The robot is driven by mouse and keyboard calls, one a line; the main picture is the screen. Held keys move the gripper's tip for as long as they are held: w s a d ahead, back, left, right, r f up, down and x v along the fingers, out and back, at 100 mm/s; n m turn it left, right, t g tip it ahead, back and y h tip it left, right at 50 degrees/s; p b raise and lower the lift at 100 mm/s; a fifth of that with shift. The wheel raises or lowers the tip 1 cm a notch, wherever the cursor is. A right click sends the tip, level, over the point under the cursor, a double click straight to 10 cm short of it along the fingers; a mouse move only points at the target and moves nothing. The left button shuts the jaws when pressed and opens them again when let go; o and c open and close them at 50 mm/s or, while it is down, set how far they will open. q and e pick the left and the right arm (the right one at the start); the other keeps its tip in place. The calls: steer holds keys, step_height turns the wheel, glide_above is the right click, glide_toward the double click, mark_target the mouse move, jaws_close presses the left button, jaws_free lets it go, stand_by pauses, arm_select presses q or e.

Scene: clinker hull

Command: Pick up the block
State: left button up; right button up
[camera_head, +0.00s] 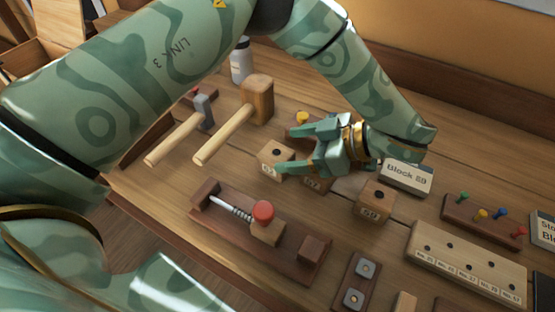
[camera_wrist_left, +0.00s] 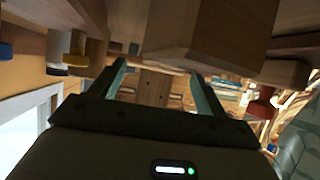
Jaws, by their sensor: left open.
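Three wooden blocks with a dark hole on top stand on the bench in the head view. One block (camera_head: 272,161) stands at the fingertips of my left gripper (camera_head: 286,152). A second block (camera_head: 316,185) is partly hidden under the gripper. A third block (camera_head: 374,203) stands to the right, near a "Block 59" sign (camera_head: 406,177). The left gripper is open, its fingers pointing left. In the left wrist view a wooden piece with a dark hole (camera_wrist_left: 154,87) shows between the fingers (camera_wrist_left: 158,85). I cannot tell whether the fingers touch any block. My right gripper is out of view.
A peg rack (camera_head: 483,222) and a holed, labelled rack (camera_head: 465,264) are at right.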

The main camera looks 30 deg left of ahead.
mark_target(274, 152)
arm_select(q)
steer(key=b+x, duration=0.1)
steer(key=x, duration=0.3)
steer(key=shift+a+f, duration=0.15)
steer(key=shift+f, duration=0.1)
steer(key=c, duration=1.2)
steer(key=shift+o, duration=0.2)
steer(key=shift+r, duration=0.1)
